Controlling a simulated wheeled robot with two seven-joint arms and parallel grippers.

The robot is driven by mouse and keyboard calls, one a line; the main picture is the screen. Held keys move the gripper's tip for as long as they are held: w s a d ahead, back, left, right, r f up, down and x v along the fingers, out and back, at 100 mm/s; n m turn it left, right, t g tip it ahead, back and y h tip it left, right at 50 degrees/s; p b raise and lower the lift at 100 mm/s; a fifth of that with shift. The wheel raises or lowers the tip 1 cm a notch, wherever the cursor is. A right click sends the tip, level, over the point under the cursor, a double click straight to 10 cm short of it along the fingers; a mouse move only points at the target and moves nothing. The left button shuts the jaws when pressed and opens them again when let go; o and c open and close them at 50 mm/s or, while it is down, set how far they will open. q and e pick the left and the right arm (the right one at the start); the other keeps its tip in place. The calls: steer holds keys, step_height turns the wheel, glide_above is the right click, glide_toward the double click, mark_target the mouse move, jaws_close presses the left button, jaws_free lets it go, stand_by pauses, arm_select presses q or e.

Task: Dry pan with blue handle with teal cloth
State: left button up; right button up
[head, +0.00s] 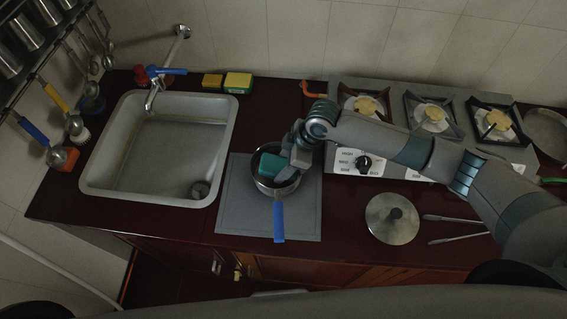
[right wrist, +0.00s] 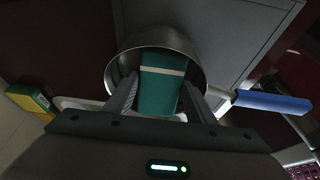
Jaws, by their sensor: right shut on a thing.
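The pan (head: 262,186) with a blue handle (head: 279,222) stands on the grey mat (head: 232,212) right of the sink. Its handle points toward me. My right gripper (head: 285,172) reaches down into the pan and is shut on the teal cloth (head: 271,164). In the right wrist view the folded cloth (right wrist: 163,88), with a pale stripe, lies between the fingers (right wrist: 160,98) inside the pan (right wrist: 148,42); the blue handle (right wrist: 272,102) is at the right. Whether the cloth touches the pan's bottom I cannot tell. My left gripper is not in view.
The sink (head: 98,165) is left of the mat, with sponges (head: 238,82) behind it. The stove (head: 395,168) is behind right. A lid (head: 392,228) and tongs (head: 455,237) lie on the right counter. Utensils hang from a rail at the far left.

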mark_target(274, 171)
steer(key=shift+s+a+r, duration=0.1)
steer(key=shift+s+a, duration=0.4)
steer(key=shift+a, duration=0.25)
steer(key=shift+s+a, duration=0.5)
steer(key=shift+a, duration=0.25)
steer(key=shift+w+d, duration=0.6)
steer(key=shift+d, duration=0.25)
steer(key=shift+w+d, duration=0.55)
steer(key=shift+d, duration=0.3)
steer(key=shift+s+a+r, duration=0.1)
steer(key=shift+s+a, duration=0.5)
steer(key=shift+a, duration=0.25)
steer(key=shift+s+a+r, duration=0.1)
steer(key=shift+s+a, duration=0.5)
steer(key=shift+a, duration=0.25)
steer(key=shift+w+d+f, duration=0.1)
steer(key=shift+w+d, duration=0.55)
steer(key=shift+d, duration=0.25)
steer(key=shift+w+d, duration=0.55)
steer(key=shift+d, duration=0.25)
